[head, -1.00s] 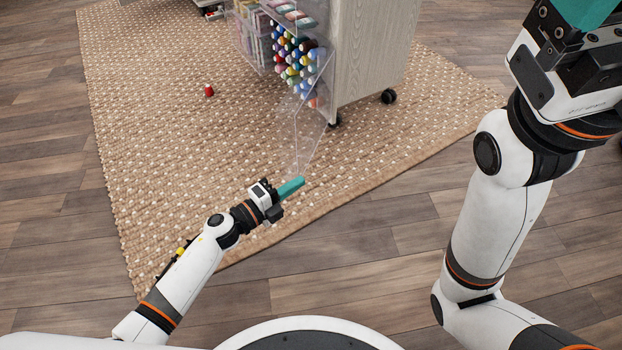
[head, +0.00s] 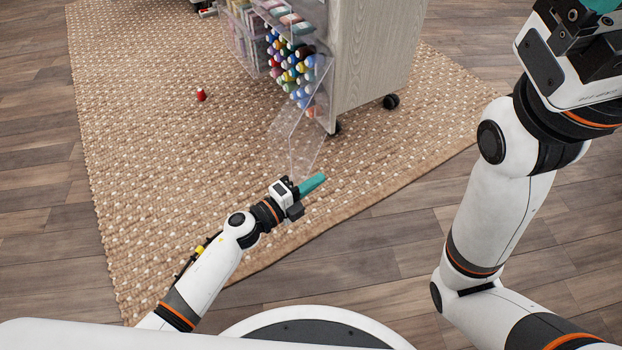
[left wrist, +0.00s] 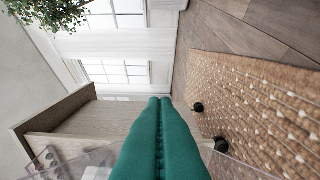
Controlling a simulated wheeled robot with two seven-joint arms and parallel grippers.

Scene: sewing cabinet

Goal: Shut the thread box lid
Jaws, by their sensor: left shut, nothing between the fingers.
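The clear thread box lid (head: 298,135) hangs open from the thread box on the cabinet's side, tilting down and toward me. Colored thread spools (head: 290,68) sit in the box behind it. My left gripper (head: 312,183) is shut and empty, just below the lid's lower edge in the head view; I cannot tell whether it touches. In the left wrist view its teal fingers (left wrist: 160,140) are together, with clear plastic edges on both sides at the bottom. My right gripper is at the top right corner of the head view, mostly cut off, with only a teal bit of finger (head: 600,5) showing.
The pale wood cabinet (head: 375,60) stands on black casters (head: 391,101) beside the box. A red spool (head: 200,95) lies on the woven rug (head: 150,170) to the left. Other clear bins hang above the spools. The rug in front is clear.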

